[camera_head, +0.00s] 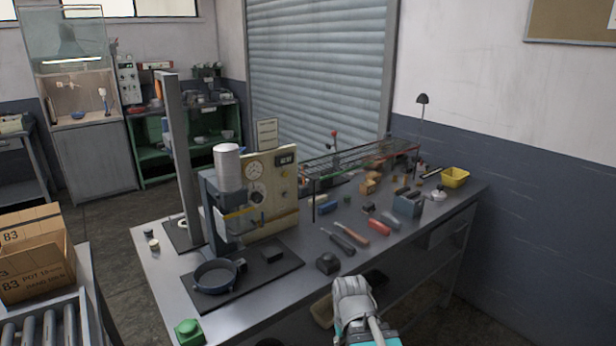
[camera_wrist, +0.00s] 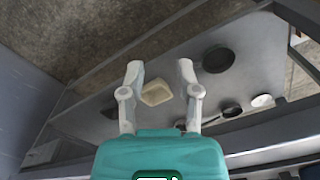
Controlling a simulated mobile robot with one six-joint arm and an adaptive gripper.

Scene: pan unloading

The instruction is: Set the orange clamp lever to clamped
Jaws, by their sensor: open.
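On the workbench in the head view stands a press-like machine with a light cylinder on top. A thin orange-yellow bar (camera_head: 238,212) crosses its front; it may be the orange clamp lever, but its setting is too small to tell. A dark round pan (camera_head: 215,275) sits on the machine's dark base plate, below the bar. My gripper (camera_wrist: 160,69) is open and empty in the wrist view, its two pale fingers apart. In the head view only my pale arm link and a teal part show at the bottom, in front of the bench and away from the machine.
The workbench (camera_head: 165,300) also holds a grey post, a beige gauge panel (camera_head: 272,190), several hand tools, a wire rack and a yellow bin (camera_head: 455,177). A green knob (camera_head: 188,331) is at its front-left corner. The wrist view shows a beige container (camera_wrist: 156,93) and dark round pans.

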